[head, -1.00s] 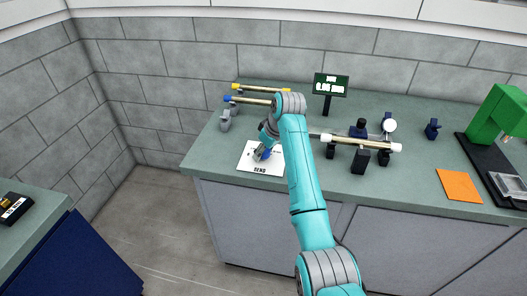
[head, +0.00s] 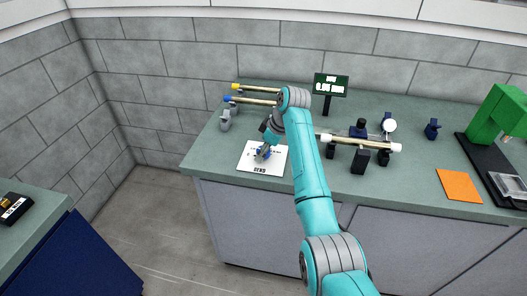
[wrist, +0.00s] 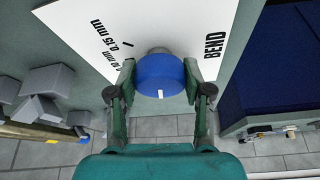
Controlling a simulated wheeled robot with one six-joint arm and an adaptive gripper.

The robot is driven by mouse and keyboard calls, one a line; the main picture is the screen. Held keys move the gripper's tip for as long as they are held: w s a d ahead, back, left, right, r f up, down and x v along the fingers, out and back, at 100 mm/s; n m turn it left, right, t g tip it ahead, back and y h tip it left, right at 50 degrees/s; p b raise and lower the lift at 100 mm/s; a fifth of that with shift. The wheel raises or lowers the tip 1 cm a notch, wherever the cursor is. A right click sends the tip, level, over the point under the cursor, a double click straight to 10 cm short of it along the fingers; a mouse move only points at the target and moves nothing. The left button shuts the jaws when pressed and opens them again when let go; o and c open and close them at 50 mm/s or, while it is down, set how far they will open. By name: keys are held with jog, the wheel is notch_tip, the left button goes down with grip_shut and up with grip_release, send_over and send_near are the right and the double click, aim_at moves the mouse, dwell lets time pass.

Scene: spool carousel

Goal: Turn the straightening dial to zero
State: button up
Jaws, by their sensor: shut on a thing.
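The blue dial (wrist: 160,76) sits on a white card (wrist: 78,20) printed "BEND", with marks "0.10 mm" and "0.15 mm" readable in the wrist view. A short white mark (wrist: 161,93) on the dial's rim faces the bottom of the wrist view, away from the printed values I can read. No zero mark is readable. My gripper (wrist: 159,84) is shut on the dial, one finger at each side. In the head view, my gripper (head: 265,149) is over the card (head: 252,168) and largely covers the dial.
A rod with white ends (head: 362,143) rests on dark supports to the right. A small display (head: 331,85) stands behind. Rods with yellow and blue ends (head: 250,100) lie on grey supports at the back left. An orange sheet (head: 459,185) and a green machine (head: 495,112) are at the right.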

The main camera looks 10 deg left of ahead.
jog(key=o, duration=1.1)
jog(key=shift+o, duration=0.2)
jog(key=shift+r, duration=0.15)
jog(key=w+v, duration=0.1)
jog(key=v, duration=1)
jog(key=shift+s+d+r, duration=0.2)
jog(key=shift+s+r, duration=0.1)
jog(key=shift+s, duration=0.2)
